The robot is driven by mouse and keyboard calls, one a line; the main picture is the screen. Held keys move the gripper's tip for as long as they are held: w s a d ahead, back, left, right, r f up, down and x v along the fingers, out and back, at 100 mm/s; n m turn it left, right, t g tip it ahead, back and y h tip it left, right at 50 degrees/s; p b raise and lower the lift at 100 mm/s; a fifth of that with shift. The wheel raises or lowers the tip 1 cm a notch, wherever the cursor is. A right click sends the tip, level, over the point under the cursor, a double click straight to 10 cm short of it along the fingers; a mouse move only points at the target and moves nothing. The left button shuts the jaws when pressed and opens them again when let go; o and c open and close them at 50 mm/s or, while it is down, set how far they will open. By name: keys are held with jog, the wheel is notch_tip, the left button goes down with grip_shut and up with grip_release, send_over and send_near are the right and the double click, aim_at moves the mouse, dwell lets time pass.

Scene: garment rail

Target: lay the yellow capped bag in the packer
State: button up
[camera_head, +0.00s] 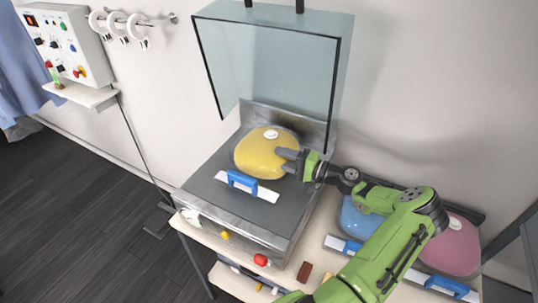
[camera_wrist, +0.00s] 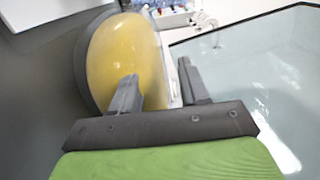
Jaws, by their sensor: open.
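The yellow capped bag (camera_head: 262,155) lies on the grey top of the packer (camera_head: 205,190), with its white cap up. A strip with a blue handle (camera_head: 243,181) lies in front of the bag on the packer. The packer's clear lid (camera_head: 270,65) stands raised above. My gripper (camera_head: 285,160) is at the right edge of the bag, its fingers apart. In the wrist view the bag (camera_wrist: 120,55) is beside and partly behind the left finger of my gripper (camera_wrist: 160,90). I cannot tell whether that finger touches the bag.
A blue bag (camera_head: 360,217) and a pink bag (camera_head: 450,248) lie on the table at the right, partly behind my arm. A control panel (camera_head: 65,45) and white rings (camera_head: 118,25) are on the wall at the left. The raised lid is close above my gripper.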

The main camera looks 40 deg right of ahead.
jog(key=v, duration=0.6)
jog(key=shift+s, duration=0.2)
